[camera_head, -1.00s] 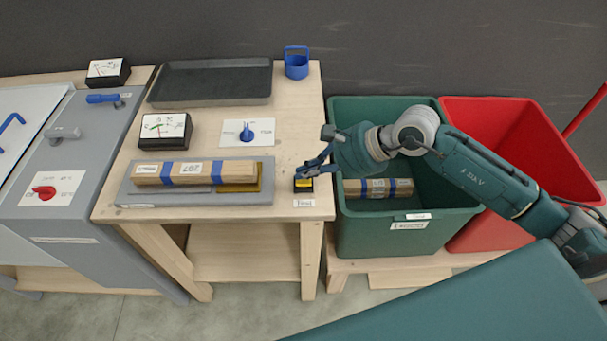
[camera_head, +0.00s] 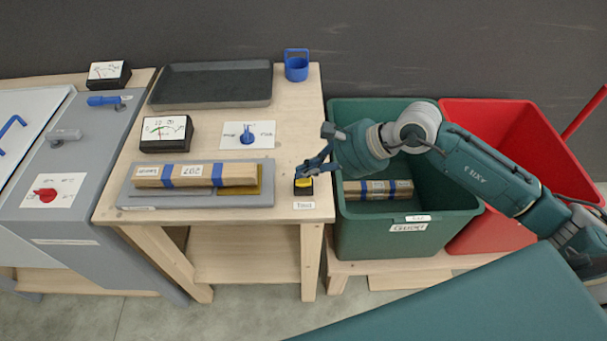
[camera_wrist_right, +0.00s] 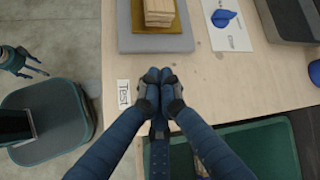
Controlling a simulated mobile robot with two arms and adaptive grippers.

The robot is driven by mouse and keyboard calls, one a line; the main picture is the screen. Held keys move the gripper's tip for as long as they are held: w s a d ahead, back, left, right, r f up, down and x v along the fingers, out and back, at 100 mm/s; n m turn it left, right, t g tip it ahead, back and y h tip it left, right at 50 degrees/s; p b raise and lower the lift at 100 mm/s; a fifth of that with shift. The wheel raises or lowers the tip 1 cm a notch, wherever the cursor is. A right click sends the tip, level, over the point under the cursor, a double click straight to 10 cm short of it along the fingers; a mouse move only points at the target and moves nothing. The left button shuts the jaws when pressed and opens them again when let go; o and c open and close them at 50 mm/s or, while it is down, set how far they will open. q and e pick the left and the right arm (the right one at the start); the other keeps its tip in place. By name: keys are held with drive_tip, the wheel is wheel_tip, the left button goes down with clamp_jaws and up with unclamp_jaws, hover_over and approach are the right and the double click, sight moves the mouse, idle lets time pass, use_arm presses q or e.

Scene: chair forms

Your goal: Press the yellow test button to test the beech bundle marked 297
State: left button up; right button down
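The beech bundle (camera_head: 228,175), a wooden block with blue bands and a label that seems to read 297, lies on the grey plate (camera_head: 130,197) at the table's front. The yellow test button (camera_head: 304,183) sits on a small black box at the front right corner, behind a "Test" label (camera_head: 303,205). My right gripper (camera_head: 305,172) points at the button from above, its fingertips at its rear edge; I cannot tell whether they touch. In the wrist view its fingers (camera_wrist_right: 158,92) are together, empty, and hide the button. My left gripper (camera_wrist_right: 22,62) is spread open over the floor, away from the table.
A meter (camera_head: 165,132), a blue dial (camera_head: 247,136), a dark tray (camera_head: 211,83) and a blue cup (camera_head: 296,65) stand farther back. A green bin (camera_head: 365,239) holding another banded bundle (camera_head: 378,189) and a red bin (camera_head: 500,125) stand at right, under my right arm.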

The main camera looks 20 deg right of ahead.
sight(306, 180)
drive_tip(key=shift+r, duration=0.45)
drive_tip(key=shift+r, duration=0.1)
drive_tip(key=shift+r+p, duration=1.15)
drive_tip(key=shift+r, duration=1.25)
drive_tip(key=shift+a, duration=0.1)
